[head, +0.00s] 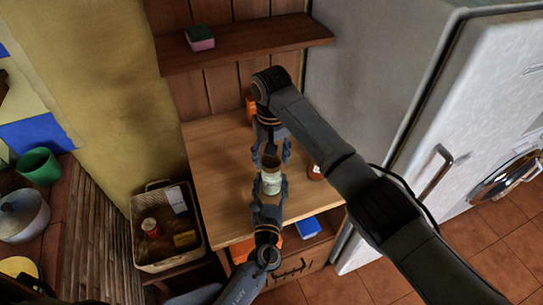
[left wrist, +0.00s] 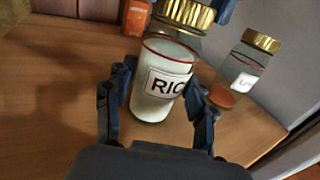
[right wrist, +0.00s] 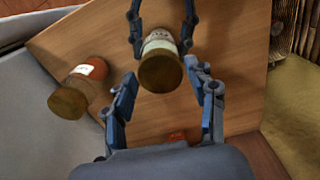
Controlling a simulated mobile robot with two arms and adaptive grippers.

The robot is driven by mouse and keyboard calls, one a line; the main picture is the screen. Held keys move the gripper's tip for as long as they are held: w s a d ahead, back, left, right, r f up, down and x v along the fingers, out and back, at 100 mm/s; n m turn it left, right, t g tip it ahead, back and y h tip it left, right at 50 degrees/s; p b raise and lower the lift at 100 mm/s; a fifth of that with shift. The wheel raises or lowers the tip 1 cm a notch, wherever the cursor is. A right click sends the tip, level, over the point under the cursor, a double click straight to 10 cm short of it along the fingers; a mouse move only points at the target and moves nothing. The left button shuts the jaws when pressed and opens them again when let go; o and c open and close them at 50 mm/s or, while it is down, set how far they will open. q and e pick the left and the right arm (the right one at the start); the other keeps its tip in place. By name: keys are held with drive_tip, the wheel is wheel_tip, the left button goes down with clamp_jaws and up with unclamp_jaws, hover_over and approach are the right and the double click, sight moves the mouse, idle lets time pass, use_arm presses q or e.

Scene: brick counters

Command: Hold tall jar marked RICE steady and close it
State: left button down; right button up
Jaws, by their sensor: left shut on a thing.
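The RICE jar (head: 271,184) is a tall glass jar with pale contents and a white label, upright on the wooden counter (head: 215,165). Its label reads "RIC" in the left wrist view (left wrist: 166,84), with the rest hidden by a finger. A gold lid (left wrist: 187,14) sits at the top of the jar; whether it is tight cannot be told. My left gripper (left wrist: 158,92) is shut on the jar's body from both sides. My right gripper (right wrist: 168,88) is open, its fingers apart on either side of the lid, which also shows in the right wrist view (right wrist: 160,73).
A second lidded jar (right wrist: 80,86) with orange-red contents stands beside the RICE jar, near the fridge (head: 385,60). An orange box (left wrist: 138,15) stands behind. A basket (head: 165,262) sits left of the counter. A shelf (head: 250,42) hangs above. The counter's left part is clear.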

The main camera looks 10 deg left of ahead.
drive_tip(key=shift+o, duration=0.4)
drive_tip(key=shift+r, duration=2.25)
drive_tip(key=shift+c, duration=0.4)
drive_tip(key=n, duration=0.1)
drive_tip(key=r+n, duration=0.1)
drive_tip(key=n, duration=0.1)
drive_tip(key=shift+w+n, duration=0.1)
drive_tip(key=shift+n, duration=0.2)
drive_tip(key=n, duration=0.2)
drive_tip(key=r+n, duration=0.1)
drive_tip(key=n, duration=0.1)
drive_tip(key=shift+a, duration=0.1)
drive_tip(key=n, duration=0.4)
drive_tip(key=shift+r, duration=0.4)
drive_tip(key=n, duration=0.3)
drive_tip(key=shift+r, duration=0.2)
